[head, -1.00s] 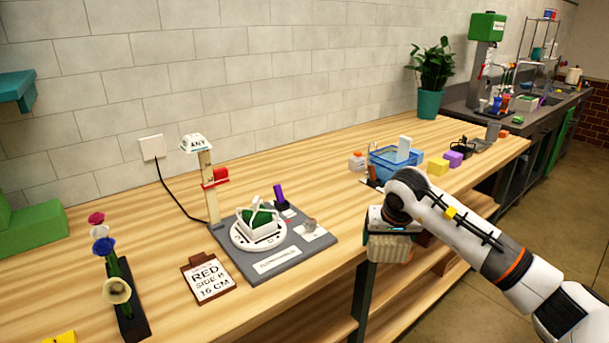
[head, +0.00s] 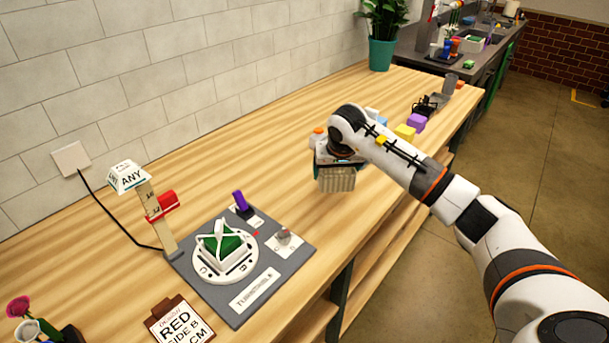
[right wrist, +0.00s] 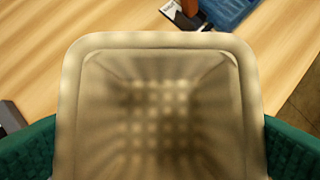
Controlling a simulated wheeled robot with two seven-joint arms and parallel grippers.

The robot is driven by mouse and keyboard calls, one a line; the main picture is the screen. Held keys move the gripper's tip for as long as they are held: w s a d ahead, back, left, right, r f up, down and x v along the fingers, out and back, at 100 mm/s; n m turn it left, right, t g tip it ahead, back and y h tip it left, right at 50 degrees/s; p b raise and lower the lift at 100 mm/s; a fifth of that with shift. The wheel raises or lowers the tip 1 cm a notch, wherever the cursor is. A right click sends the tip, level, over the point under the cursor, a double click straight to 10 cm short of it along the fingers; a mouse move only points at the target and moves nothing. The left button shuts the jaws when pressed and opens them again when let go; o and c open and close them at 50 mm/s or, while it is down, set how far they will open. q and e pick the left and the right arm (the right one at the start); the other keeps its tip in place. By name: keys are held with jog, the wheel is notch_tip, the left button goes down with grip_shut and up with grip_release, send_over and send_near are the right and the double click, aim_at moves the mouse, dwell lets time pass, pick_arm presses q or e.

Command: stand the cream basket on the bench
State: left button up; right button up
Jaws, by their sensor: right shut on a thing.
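The cream basket (head: 337,181) hangs under my right gripper (head: 336,164) in the head view, upright and over the bench top (head: 262,140) near its front edge. I cannot tell whether its base touches the wood. In the right wrist view I look down into the basket (right wrist: 160,105); it is empty, with a ribbed or woven inside. My right gripper's teal pads (right wrist: 160,150) press on its left and right sides, shut on it. My left gripper is not in view.
A sign post (head: 158,220) and a card (head: 180,325) are nearby. Yellow (head: 404,131) and purple (head: 416,122) blocks lie beyond my arm. Wood between is clear.

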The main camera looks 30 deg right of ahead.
aim_at(332, 198)
jog(key=shift+s+f, duration=0.2)
jog(key=shift+f, duration=0.35)
jog(key=shift+s+f, duration=0.2)
jog(key=shift+f, duration=0.35)
jog(key=shift+w+f+p, duration=0.15)
jog(key=shift+f+p, duration=0.15)
jog(key=shift+f, duration=0.1)
notch_tip(332, 198, down, 4)
jog(key=shift+w+r+p, duration=0.1)
jog(key=shift+r+p, duration=0.05)
jog(key=shift+p, duration=0.3)
jog(key=o, duration=0.6)
jog(key=shift+f, duration=0.25)
jog(key=shift+c, duration=0.2)
jog(key=o, duration=0.3)
jog(key=shift+r, duration=0.1)
jog(key=shift+o, duration=0.3)
jog(key=shift+r, duration=0.1)
